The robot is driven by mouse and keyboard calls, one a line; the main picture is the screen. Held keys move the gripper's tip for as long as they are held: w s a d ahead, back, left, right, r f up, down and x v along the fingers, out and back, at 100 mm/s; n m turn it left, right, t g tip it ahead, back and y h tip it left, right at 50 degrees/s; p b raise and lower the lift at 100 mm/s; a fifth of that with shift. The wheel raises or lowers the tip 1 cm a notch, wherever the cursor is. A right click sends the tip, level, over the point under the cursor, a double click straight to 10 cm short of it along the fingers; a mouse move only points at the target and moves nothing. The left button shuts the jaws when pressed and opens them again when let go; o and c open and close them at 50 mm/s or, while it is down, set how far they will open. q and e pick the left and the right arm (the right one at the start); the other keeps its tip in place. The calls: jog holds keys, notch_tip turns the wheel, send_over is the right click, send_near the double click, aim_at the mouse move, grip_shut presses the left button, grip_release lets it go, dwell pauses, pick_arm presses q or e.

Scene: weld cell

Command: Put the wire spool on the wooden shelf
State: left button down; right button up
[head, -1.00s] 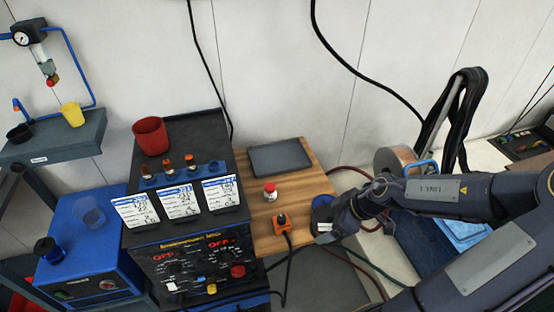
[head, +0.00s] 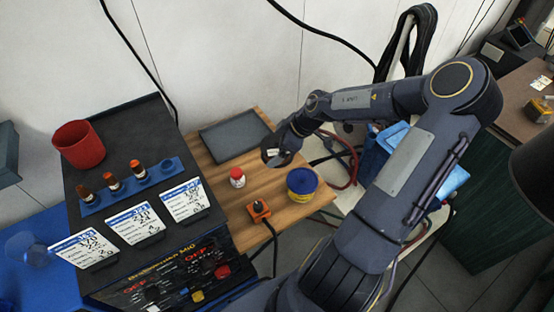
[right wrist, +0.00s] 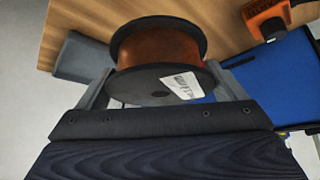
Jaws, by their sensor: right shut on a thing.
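The wire spool (right wrist: 158,58) has black flanges, copper-brown wire and a white label. In the right wrist view it sits between the two grey fingers of my right gripper (right wrist: 155,85), which is shut on it. In the head view my right gripper (head: 274,158) is above the right part of the wooden shelf (head: 264,178), between the grey tray and the blue tub. The spool cannot be made out clearly there. Wood also shows beyond the spool in the right wrist view; I cannot tell whether they touch. My left gripper is not in view.
On the shelf are a grey tray (head: 232,138), a small red-capped bottle (head: 237,178), a blue tub (head: 302,187) and an orange device (head: 259,211) with a cable. The black equipment unit (head: 125,140) adjoins it at left. Some bare wood lies between the bottle and tub.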

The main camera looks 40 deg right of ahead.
jog(key=w+f, duration=0.1)
jog(key=w+d+f, duration=0.1)
jog(key=f, duration=0.1)
jog(key=w+d+f, duration=0.1)
jog(key=f, duration=0.1)
jog(key=shift+w+d+b, duration=0.25)
jog(key=shift+w+b, duration=0.05)
jog(key=shift+w+d+f, duration=0.15)
jog(key=shift+f, duration=1.75)
jog(key=o, duration=1.5)
jog(key=shift+o, duration=0.2)
